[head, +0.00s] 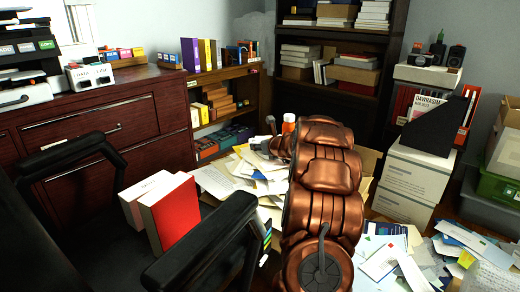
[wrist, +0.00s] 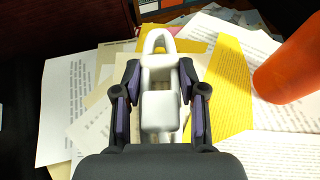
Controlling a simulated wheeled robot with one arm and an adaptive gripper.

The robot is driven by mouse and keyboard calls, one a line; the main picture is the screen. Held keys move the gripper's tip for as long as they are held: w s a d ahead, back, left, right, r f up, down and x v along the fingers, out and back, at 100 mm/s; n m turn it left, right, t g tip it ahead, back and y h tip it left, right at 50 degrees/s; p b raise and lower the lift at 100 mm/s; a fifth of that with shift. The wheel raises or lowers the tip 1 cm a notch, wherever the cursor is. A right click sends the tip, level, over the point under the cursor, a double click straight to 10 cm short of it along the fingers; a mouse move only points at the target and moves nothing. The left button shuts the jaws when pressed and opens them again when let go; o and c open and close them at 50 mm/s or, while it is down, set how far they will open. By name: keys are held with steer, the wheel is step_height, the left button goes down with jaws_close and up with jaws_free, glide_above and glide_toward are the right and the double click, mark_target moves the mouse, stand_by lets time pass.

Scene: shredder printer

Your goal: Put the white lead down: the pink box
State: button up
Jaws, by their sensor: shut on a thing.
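My gripper (wrist: 160,78) is shut on the white lead (wrist: 160,112), a chunky white piece with a loop at its far end. In the wrist view it is held between the two dark, purple-lined fingers, over scattered papers. I cannot tell how far above the papers it is. In the head view my copper arm hides the lead and most of the gripper.
An orange cylinder (wrist: 290,65) stands close to the right of my gripper. Loose papers (head: 245,178) lie heaped around it. A black chair (head: 205,240) with a red book (head: 168,215) is at front left. White boxes (head: 413,178) stand at right, bookshelves (head: 335,60) behind.

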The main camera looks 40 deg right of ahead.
steer(key=shift+r, duration=0.1)
steer(key=o, duration=1.2)
